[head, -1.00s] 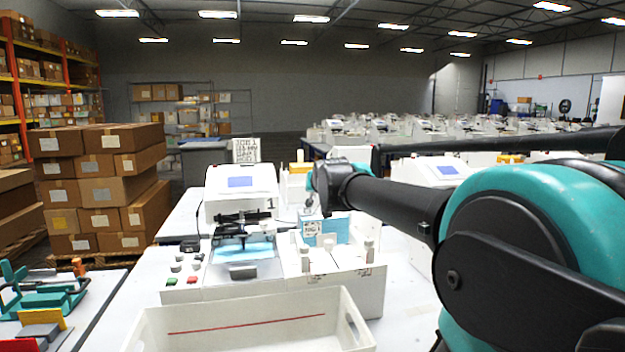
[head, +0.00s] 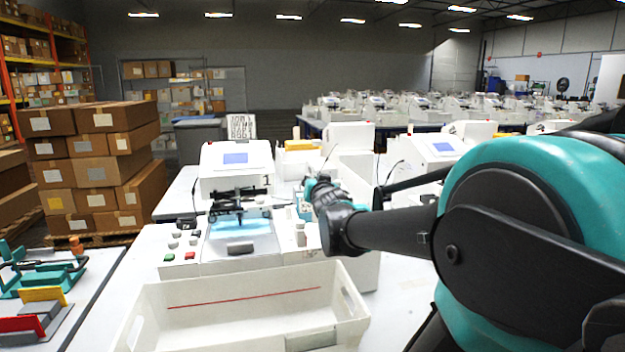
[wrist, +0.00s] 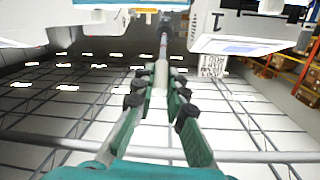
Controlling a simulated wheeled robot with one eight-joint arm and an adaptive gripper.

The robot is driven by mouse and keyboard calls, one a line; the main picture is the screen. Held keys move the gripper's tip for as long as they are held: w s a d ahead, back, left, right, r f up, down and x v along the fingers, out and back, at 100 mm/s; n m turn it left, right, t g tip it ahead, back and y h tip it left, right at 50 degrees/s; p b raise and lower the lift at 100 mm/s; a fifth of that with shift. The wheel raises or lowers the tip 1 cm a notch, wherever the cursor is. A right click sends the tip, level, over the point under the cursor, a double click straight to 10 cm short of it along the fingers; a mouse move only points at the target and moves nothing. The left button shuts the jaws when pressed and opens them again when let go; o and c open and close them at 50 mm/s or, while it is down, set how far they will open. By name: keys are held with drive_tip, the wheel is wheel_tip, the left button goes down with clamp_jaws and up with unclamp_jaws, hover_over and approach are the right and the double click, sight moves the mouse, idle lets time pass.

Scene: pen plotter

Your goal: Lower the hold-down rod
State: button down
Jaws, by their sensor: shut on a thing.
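The white pen plotter (head: 236,168) with a lit blue screen stands on the table, a black carriage bar (head: 238,194) above its light-blue bed (head: 238,224). My gripper (head: 308,186) is beside its right side in the head view, its tips hard to make out. In the wrist view my gripper's green-padded fingers (wrist: 158,92) are closed around a pale cylinder, which looks like the hold-down rod (wrist: 161,72). The rod runs away from the fingers toward a darker upper part. How the rod joins the plotter is hidden.
A white open bin (head: 240,300) with a red line stands in front of the plotter. Red and green buttons (head: 180,256) lie at its front left. Stacked cardboard boxes (head: 95,160) stand at left. A coloured fixture (head: 40,300) is on the left table.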

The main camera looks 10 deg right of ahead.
idle(0.3)
drive_tip(key=c, duration=1.5)
unclamp_jaws()
drive_tip(key=shift+c, duration=0.2)
drive_tip(key=shift+s, duration=0.15)
drive_tip(key=s, duration=1.1)
drive_tip(key=shift+s+a+r, duration=0.3)
drive_tip(key=shift+s+a, duration=0.05)
drive_tip(key=shift+s, duration=0.05)
